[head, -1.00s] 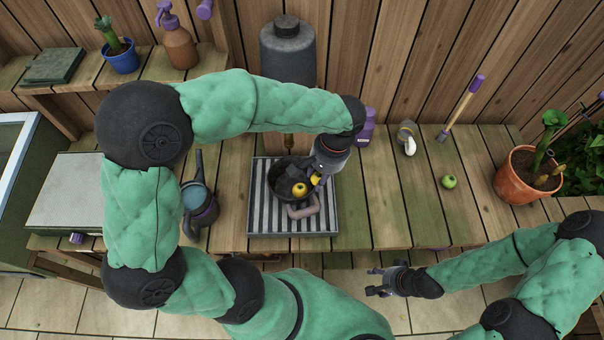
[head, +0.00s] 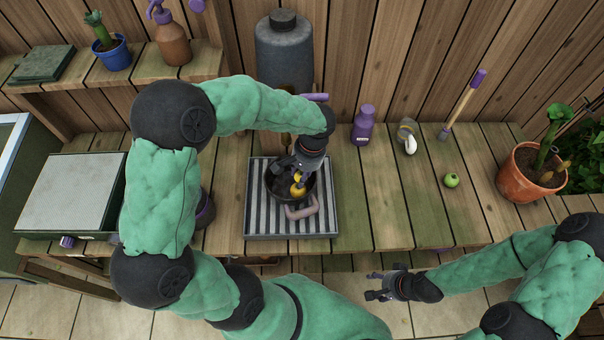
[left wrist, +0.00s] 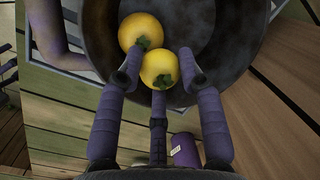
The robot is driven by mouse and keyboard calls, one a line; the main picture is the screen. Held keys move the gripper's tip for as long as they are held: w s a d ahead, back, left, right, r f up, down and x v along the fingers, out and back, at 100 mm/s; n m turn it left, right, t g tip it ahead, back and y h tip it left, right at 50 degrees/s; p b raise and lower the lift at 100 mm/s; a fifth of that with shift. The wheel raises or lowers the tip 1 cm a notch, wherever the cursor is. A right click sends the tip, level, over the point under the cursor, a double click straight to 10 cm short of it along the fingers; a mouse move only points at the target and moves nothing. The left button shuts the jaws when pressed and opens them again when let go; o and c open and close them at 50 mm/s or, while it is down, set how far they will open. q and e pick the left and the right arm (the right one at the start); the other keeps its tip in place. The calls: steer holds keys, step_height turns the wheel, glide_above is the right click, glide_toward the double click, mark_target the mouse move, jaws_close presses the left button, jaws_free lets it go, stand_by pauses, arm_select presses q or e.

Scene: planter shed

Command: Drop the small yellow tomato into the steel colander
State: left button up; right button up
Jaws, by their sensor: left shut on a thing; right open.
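A dark round vessel (head: 272,184) with a pinkish side handle (head: 303,208) stands on a striped tray (head: 262,222); I cannot tell whether it is the steel colander. My left gripper (head: 297,178) points down over it, shut on a small yellow tomato (left wrist: 160,68) with a green stem. In the left wrist view this tomato is between the fingertips, over the dark vessel (left wrist: 215,25). A second yellow tomato (left wrist: 140,32) is beside it and also shows in the head view (head: 298,190). My right gripper (head: 375,286) is open and empty in front of the bench.
A purple bottle (head: 365,125), a grey-and-white item (head: 408,137), a small green fruit (head: 451,180) and a potted plant (head: 527,175) stand to the right. A large grey bottle (head: 284,55) stands behind. The bench right of the tray is mostly clear.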

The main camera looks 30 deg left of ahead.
arm_select(q)
steer(key=shift+f, duration=0.15)
steer(key=o, duration=0.6)
steer(key=shift+r, duration=0.25)
steer(key=r, duration=0.2)
steer(key=r+p, duration=0.1)
steer(key=r, duration=0.2)
steer(key=d+r+p, duration=0.1)
steer(key=r, duration=0.1)
steer(key=shift+w+r, duration=0.2)
steer(key=shift+w, duration=0.1)
